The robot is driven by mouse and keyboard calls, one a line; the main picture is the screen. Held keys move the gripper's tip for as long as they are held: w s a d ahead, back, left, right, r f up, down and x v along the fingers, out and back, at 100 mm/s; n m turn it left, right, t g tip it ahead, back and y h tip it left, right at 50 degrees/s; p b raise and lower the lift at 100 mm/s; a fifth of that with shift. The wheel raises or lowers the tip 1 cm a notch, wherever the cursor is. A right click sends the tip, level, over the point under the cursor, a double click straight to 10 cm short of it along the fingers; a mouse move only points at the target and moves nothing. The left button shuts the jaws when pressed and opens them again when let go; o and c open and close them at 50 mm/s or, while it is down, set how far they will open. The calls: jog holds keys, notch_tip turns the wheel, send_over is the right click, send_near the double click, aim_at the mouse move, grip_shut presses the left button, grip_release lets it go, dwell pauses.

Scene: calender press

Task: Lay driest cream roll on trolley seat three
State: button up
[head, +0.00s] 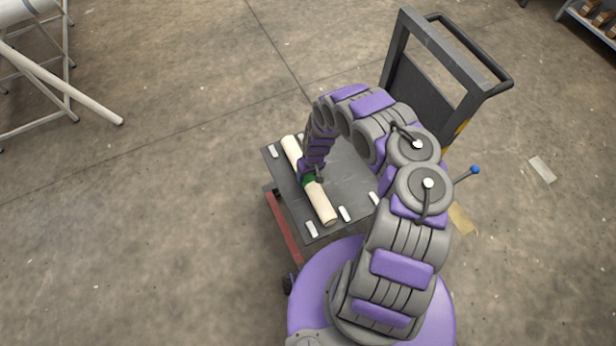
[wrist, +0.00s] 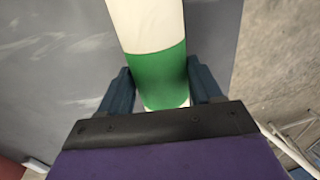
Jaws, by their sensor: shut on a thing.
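A cream roll (head: 320,203) with a green band around its middle lies along the left side of the dark trolley top (head: 345,180). The roll (wrist: 145,25) also shows in the wrist view, with its green band between the jaws. My gripper (head: 310,178) comes down on the roll from above and is shut on it at the green band. In the wrist view, the two dark fingers of my gripper (wrist: 160,92) stand one on each side of the band. I cannot tell whether the roll's underside touches the trolley top. My arm hides part of the trolley's right side.
Small white blocks (head: 344,213) stand along the trolley edges. The trolley has a dark upright frame with a handle (head: 470,50) at the back right and a red side rail (head: 283,228). A white folding rack (head: 60,85) stands at the upper left.

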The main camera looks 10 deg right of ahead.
jog(key=shift+a, duration=0.2)
jog(key=o, duration=1.4)
jog(key=shift+f, duration=0.1)
jog(key=shift+d, duration=0.1)
